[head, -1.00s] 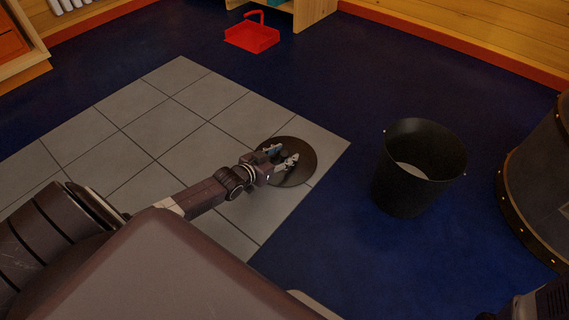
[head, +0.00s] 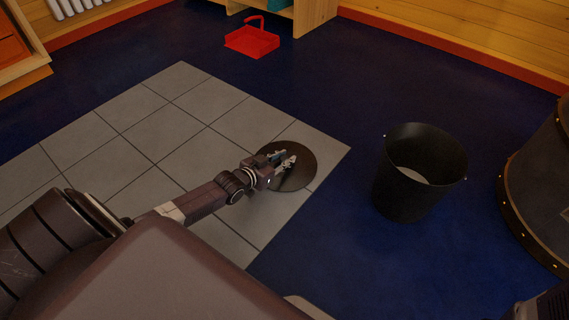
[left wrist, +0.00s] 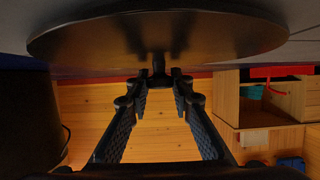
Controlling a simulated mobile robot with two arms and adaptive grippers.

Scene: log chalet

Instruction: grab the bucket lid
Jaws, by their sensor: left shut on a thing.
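The bucket lid (head: 297,175) is a dark round disc lying on the grey tiles near their right corner. My left gripper (head: 284,160) reaches over it from the left, with its fingers close together at the lid's centre. In the left wrist view the lid (left wrist: 160,38) fills the top of the picture, and its small dark knob (left wrist: 158,62) sits at the fingertips. My left gripper (left wrist: 159,80) is shut on this knob. The black bucket (head: 400,200) stands upright and open on the blue floor, right of the lid.
A red dustpan-like tray (head: 252,41) lies on the floor at the back, by a wooden shelf (head: 314,15). A large dark drum-like container (head: 540,200) stands at the right edge. Blue floor between the tiles and bucket is clear.

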